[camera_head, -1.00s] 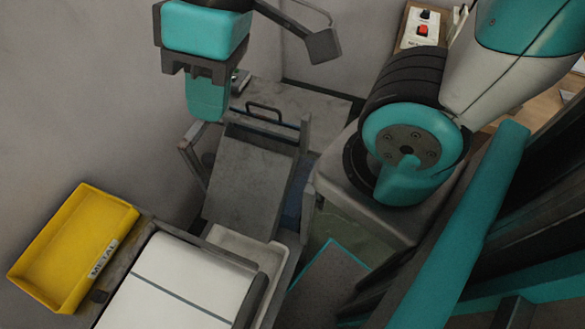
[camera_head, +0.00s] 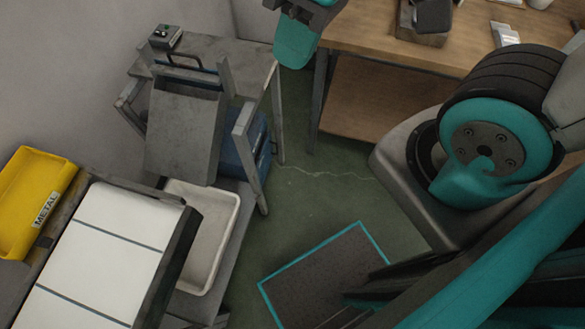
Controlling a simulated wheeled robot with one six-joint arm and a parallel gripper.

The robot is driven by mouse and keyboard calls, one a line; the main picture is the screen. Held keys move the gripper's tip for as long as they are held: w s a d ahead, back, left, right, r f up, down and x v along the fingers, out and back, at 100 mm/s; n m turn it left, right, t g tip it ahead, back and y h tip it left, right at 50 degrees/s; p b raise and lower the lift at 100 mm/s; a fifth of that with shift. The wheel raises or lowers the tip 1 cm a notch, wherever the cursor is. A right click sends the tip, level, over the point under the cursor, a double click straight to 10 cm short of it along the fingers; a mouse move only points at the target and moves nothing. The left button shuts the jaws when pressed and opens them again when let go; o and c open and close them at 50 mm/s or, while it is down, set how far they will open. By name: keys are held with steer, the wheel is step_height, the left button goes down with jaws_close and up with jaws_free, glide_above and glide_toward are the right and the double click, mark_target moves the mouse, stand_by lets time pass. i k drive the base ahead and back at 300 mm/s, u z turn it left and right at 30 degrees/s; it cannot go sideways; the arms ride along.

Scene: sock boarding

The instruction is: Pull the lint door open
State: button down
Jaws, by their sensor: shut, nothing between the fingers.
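A grey slanted panel (camera_head: 183,130) stands at the upper left, between two upright side plates. A black bar handle (camera_head: 186,57) shows at its top edge. I cannot tell for certain whether this is the lint door; no panel here is plainly marked as one. Part of my arm, a teal link (camera_head: 296,42), shows at the top edge, to the right of the handle and apart from it in the picture. My gripper's fingers do not show in this view.
A white tray (camera_head: 228,228) lies below the panel. A yellow METAL bin (camera_head: 62,178) and white-topped unit (camera_head: 88,270) are at left. A wooden workbench (camera_head: 375,40) stands at the back. A teal-edged dark mat (camera_head: 310,270) lies on the open green floor (camera_head: 320,185).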

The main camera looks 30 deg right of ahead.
mark_target(262, 163)
steer(key=z, duration=0.05)
steer(key=k, duration=1.35)
steer(key=z, duration=0.75)
steer(key=i, duration=1.5)
steer(key=u, duration=0.25)
